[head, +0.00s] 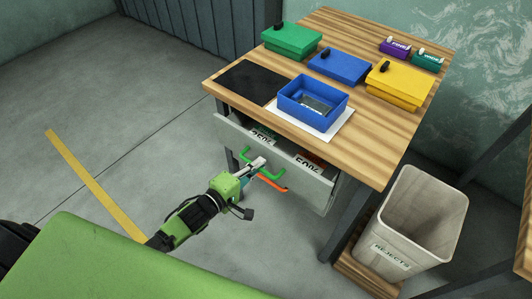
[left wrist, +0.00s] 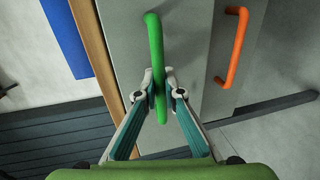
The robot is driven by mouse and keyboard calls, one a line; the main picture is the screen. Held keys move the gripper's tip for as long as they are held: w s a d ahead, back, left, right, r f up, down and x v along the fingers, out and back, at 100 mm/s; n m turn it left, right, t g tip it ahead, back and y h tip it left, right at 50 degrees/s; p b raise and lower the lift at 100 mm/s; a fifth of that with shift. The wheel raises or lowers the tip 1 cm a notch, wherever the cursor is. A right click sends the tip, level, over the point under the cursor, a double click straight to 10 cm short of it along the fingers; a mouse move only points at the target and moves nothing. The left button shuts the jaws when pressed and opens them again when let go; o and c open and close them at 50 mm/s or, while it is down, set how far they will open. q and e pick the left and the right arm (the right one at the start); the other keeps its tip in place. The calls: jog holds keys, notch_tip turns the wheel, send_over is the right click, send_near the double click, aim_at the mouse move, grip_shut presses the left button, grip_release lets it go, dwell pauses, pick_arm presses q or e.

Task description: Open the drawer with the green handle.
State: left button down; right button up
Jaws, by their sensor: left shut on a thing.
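The green handle (left wrist: 154,40) is a bent bar on a grey drawer front. My left gripper (left wrist: 159,82) is shut on it, one finger on each side of the bar. In the head view the gripper (head: 260,165) reaches the green handle (head: 276,174) from the front. The grey drawer (head: 232,133) stands partly out from under the tabletop, with labelled packs (head: 308,161) visible inside. An orange handle (left wrist: 234,45) sits on the grey front below the green one, clear of the fingers. My right gripper is not in view.
The wooden table (head: 365,150) bears a blue open box (head: 290,104), a black mat (head: 248,82), and green, blue and yellow lidded boxes. A rejects bin (head: 415,215) stands at the right. The floor left of the table is clear.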

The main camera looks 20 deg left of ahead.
pick_arm(q)
jog(key=f+p+v, duration=0.2)
jog(key=p+v, duration=0.1)
jog(key=v, duration=0.7)
jog(key=s+f+p+v, duration=0.1)
jog(key=f+p+v, duration=0.1)
jog(key=v, duration=0.9)
jog(key=shift+a+f+p, duration=0.2)
jog(key=shift+f+p, duration=0.05)
jog(key=shift+p, duration=0.2)
jog(key=c, duration=2.1)
grip_release()
jog(key=shift+c, duration=0.2)
jog(key=v, duration=1.2)
jog(key=shift+f, duration=0.1)
